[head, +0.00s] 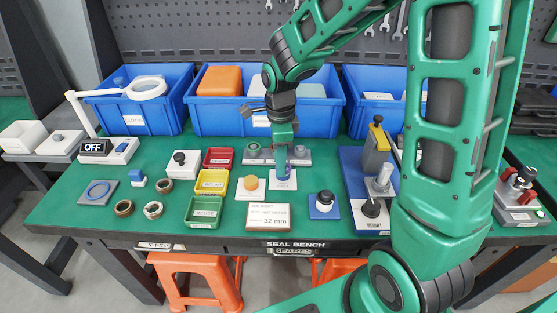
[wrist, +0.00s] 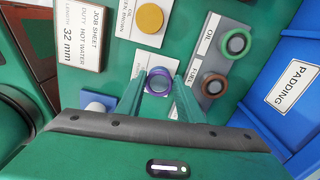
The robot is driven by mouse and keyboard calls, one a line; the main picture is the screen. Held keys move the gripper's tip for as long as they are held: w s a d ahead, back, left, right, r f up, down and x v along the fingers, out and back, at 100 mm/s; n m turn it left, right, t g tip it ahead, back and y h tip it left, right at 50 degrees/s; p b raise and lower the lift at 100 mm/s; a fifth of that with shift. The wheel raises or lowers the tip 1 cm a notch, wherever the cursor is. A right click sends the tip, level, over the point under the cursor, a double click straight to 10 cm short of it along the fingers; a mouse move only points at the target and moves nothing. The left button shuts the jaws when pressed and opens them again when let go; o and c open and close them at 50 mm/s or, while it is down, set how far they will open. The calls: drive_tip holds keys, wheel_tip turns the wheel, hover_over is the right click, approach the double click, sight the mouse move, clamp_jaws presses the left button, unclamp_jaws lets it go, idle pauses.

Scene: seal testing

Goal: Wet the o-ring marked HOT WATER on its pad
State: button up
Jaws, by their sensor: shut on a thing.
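My gripper (wrist: 158,88) is shut on a purple o-ring (wrist: 158,82), which sits between its two fingertips. In the head view my gripper (head: 283,166) points down over a white card (head: 285,185) near the middle of the bench, in front of the grey rack. The white card also shows in the wrist view (wrist: 147,62), partly hidden by the ring and fingers. I cannot tell whether the ring touches it. The job sheet (wrist: 82,30) reads HOT WATER, 32 mm. A yellow-orange disc (wrist: 150,17) lies on a neighbouring card.
The rack holds a green ring (wrist: 236,41) marked OIL and a brown ring (wrist: 213,85) marked FUEL. Coloured trays (head: 212,182) stand left; a blue-based press (head: 370,185) stands right. Blue bins (head: 205,125) line the back. Bare green bench shows at the front left.

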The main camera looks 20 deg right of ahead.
drive_tip(key=shift+f, duration=0.4)
idle(1.3)
drive_tip(key=shift+r, duration=2.55)
